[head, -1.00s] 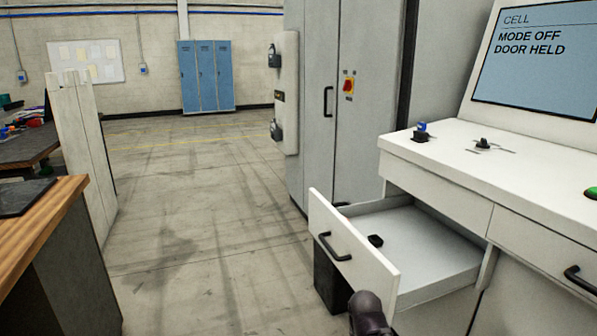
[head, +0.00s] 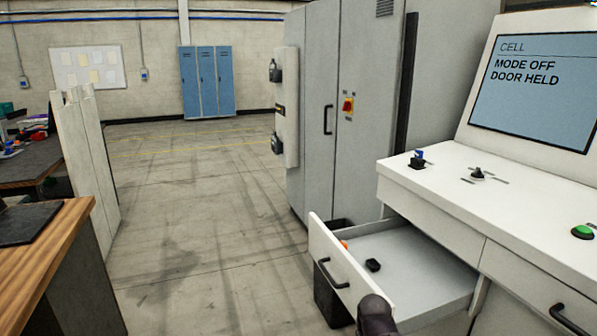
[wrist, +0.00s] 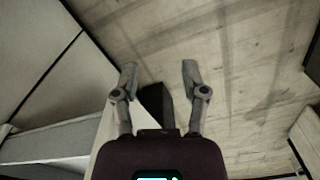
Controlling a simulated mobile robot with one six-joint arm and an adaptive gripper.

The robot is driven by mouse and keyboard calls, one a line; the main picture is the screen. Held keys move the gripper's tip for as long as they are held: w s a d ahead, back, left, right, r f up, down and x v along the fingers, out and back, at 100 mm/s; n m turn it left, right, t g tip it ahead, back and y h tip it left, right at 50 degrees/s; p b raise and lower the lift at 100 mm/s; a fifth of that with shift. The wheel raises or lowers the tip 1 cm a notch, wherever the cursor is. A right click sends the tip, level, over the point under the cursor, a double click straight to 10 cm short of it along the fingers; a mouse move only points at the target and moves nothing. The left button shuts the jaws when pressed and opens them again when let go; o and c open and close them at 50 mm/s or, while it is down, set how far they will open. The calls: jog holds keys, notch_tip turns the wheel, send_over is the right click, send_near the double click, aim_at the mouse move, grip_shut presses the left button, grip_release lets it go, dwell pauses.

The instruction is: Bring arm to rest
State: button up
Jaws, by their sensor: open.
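My gripper (wrist: 158,75) shows in the wrist view with its two fingers apart and nothing between them. Beyond the fingers are the concrete floor and a dark block-like shape. In the head view only a dark rounded part of my arm shows at the bottom edge, in front of the open drawer (head: 425,278); the fingers are out of that view. The drawer is pulled out from the white console (head: 440,215). A small black object (head: 373,265) lies in it, and a bit of orange shows near its back left corner.
A dark bin (head: 330,298) stands on the floor beside the drawer. A grey cabinet (head: 365,150) stands behind. A wood-topped bench (head: 60,245) and pale panels (head: 88,165) are at left. The floor (head: 200,230) between is clear. The console screen reads MODE OFF, DOOR HELD.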

notch_tip(320, 180, up, 17)
jog(key=p, duration=1.5)
jog(key=shift+p, duration=0.35)
jog(key=shift+s, duration=0.1)
dwell(2.5)
jog(key=shift+s, duration=0.1)
